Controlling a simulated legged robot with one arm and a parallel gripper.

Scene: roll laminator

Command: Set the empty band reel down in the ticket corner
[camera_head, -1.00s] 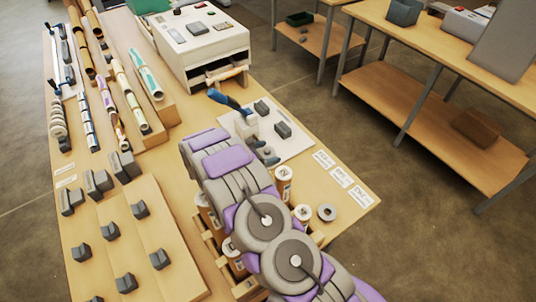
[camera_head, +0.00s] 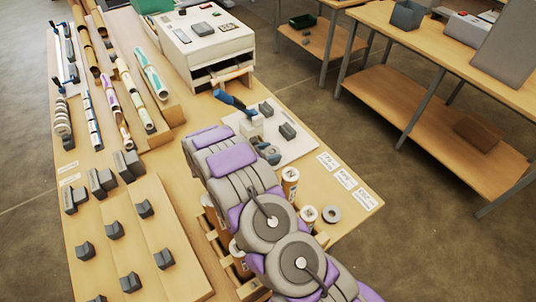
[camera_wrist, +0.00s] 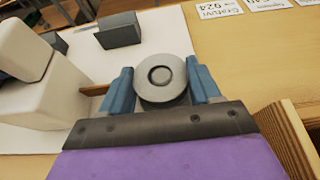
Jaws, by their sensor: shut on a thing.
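In the wrist view my gripper (camera_wrist: 162,88) is shut on a grey round reel (camera_wrist: 160,66) with a dark hub hole. A blue finger stands on each side of it. The reel is over or near the edge of a white mat; its exact height I cannot tell. In the head view my gripper (camera_head: 268,154) is at the mat's near edge, partly hidden by my arm. White printed tickets (camera_head: 345,177) lie along the table's right corner, apart from the gripper. They also show at the top right of the wrist view (camera_wrist: 218,8).
The white mat (camera_head: 298,147) holds dark blocks and a pale fixture with a blue handle (camera_head: 233,102). A white laminator (camera_head: 208,42) stands behind. Wood around the tickets is bare.

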